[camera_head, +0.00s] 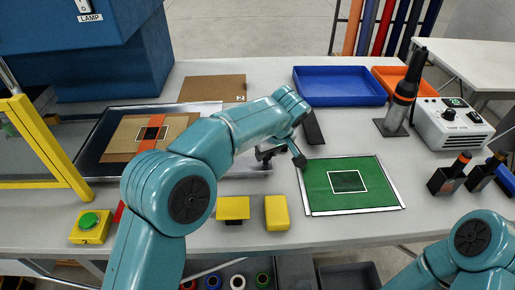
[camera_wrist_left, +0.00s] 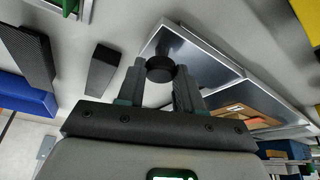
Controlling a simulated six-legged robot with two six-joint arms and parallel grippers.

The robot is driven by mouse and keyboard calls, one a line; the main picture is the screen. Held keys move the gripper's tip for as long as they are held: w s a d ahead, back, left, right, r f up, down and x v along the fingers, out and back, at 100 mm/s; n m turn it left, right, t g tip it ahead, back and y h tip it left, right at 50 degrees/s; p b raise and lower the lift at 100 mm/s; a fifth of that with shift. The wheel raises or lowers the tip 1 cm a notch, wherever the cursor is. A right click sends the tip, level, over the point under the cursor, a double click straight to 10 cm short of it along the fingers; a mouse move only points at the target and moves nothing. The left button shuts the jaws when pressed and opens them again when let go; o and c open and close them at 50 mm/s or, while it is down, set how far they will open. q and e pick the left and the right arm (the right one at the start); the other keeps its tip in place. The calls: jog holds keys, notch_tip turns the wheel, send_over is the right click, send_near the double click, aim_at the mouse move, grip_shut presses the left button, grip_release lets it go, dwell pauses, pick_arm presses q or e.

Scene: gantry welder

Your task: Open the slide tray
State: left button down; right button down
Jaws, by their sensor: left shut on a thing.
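The slide tray is a flat metal tray with a dark surface and silver rim. In the head view its rim (camera_head: 250,172) shows to the right of my left forearm, which hides much of it. In the left wrist view the tray (camera_wrist_left: 195,58) lies just beyond the fingers. My left gripper (camera_head: 279,154) is at the tray's right end. In the left wrist view its two fingers (camera_wrist_left: 160,82) are shut on a round black knob (camera_wrist_left: 161,68) by the tray's edge. My right arm shows at the lower right of the head view, but its gripper is out of view.
A green mat (camera_head: 330,205) lies right of the left gripper. Yellow blocks (camera_head: 276,212) sit near the front edge. Blue (camera_head: 340,88) and orange bins (camera_head: 405,82) stand at the back.

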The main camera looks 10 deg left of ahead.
pick_arm(q)
jog(key=shift+w+d, duration=0.1)
jog(key=shift+d, duration=0.1)
jog(key=c, duration=0.8)
grip_release()
jog(key=shift+o, duration=0.2)
jog(key=p+v, duration=0.1)
jog(key=v, duration=1.5)
jog(key=shift+r, duration=0.2)
jog(key=shift+d, duration=0.1)
